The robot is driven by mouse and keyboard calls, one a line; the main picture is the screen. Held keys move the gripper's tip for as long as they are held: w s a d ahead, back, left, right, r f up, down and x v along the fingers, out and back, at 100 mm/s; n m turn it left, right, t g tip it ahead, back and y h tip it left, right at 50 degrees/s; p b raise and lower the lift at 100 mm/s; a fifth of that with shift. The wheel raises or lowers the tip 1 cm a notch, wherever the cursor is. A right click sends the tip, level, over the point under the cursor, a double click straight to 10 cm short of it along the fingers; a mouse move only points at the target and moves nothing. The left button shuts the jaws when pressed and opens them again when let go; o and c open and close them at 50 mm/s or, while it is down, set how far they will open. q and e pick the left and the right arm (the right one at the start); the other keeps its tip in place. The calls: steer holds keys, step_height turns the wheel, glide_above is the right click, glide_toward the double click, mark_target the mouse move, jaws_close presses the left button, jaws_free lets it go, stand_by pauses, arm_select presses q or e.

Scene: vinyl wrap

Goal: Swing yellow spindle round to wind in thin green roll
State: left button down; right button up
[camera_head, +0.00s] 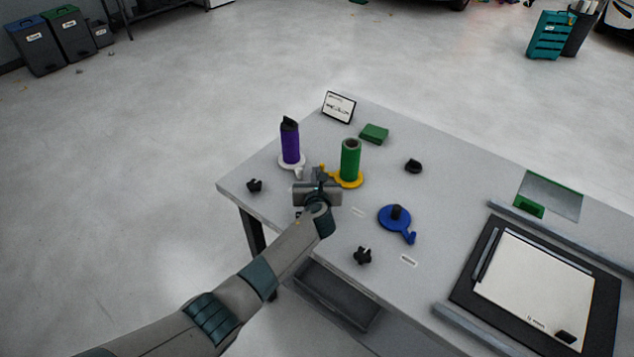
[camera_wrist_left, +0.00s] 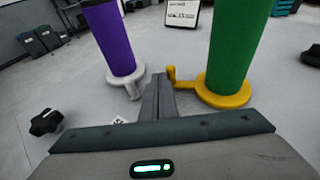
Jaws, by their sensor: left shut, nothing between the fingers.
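A thin green roll (camera_head: 350,160) stands upright on the yellow spindle (camera_head: 350,180), near the far left part of the table. The yellow spindle's round base has a small arm with an upright knob (camera_wrist_left: 171,73) on its left side. My left gripper (camera_head: 320,176) is just left of the yellow spindle, its fingers closed together with nothing between them. In the left wrist view the fingertips (camera_wrist_left: 166,82) are close to the yellow knob; I cannot tell whether they touch it. The green roll also shows at the right of that view (camera_wrist_left: 237,45). My right gripper is not in view.
A purple roll (camera_head: 290,145) stands on a white spindle (camera_head: 291,160) just left of my gripper. A blue spindle (camera_head: 390,217) without a roll lies to the right. Black knobs (camera_head: 255,185), a green block (camera_head: 374,133) and a small sign (camera_head: 339,107) are around. A framed white panel (camera_head: 535,285) lies at the right.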

arm_select(q)
steer(key=shift+w+a+f, duration=0.1)
steer(key=shift+w, duration=0.4)
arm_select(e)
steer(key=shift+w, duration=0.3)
arm_select(q)
steer(key=shift+w, duration=0.1)
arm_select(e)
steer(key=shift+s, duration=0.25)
arm_select(q)
steer(key=shift+v, duration=0.9)
steer(key=b+v, duration=0.1)
steer(key=v, duration=1.4)
steer(key=shift+s+r, duration=0.2)
steer(key=shift+s, duration=0.1)
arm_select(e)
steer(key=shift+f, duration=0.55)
arm_select(q)
steer(key=shift+w, duration=0.1)
